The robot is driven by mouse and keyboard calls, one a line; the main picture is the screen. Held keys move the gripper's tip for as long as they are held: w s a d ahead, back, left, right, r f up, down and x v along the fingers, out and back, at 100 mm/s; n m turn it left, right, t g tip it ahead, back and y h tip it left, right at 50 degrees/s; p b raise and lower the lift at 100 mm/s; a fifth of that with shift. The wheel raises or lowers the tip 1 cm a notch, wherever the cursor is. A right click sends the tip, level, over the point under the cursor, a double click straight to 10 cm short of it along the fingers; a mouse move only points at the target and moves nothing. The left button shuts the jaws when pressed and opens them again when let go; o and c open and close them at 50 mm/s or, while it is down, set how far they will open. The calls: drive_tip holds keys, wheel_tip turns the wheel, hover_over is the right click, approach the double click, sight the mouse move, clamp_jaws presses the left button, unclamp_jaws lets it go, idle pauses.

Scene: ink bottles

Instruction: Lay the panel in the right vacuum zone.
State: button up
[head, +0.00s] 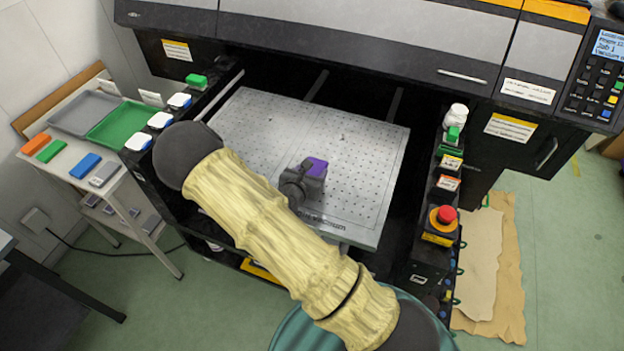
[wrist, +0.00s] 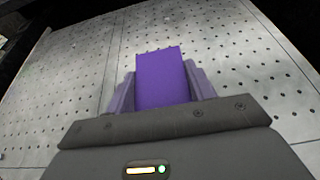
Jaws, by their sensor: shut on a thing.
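The purple panel (wrist: 160,78) is between the two fingers of my gripper (wrist: 160,92) in the wrist view, and the gripper is shut on it. In the head view the panel (head: 318,167) shows as a small purple patch at my gripper (head: 310,172). Both are over the perforated grey vacuum bed (head: 375,150), right of its faint dividing line in the wrist view. I cannot tell whether the panel touches the bed. My arm hides the front left part of the bed in the head view.
The printer body (head: 330,40) overhangs the bed's back. Small blocks line the left ledge. A side table at left holds a green tray (head: 120,124) and a grey tray (head: 84,112). The bed's right part is bare.

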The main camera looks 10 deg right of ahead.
drive_tip(key=shift+f, duration=0.1)
drive_tip(key=shift+s+a, duration=0.1)
drive_tip(key=shift+s, duration=0.05)
drive_tip(key=shift+f+p, duration=0.3)
drive_tip(key=shift+f, duration=1.75)
drive_tip(key=o, duration=1)
drive_tip(key=b+v, duration=0.2)
drive_tip(key=v, duration=1)
drive_tip(key=shift+f, duration=0.1)
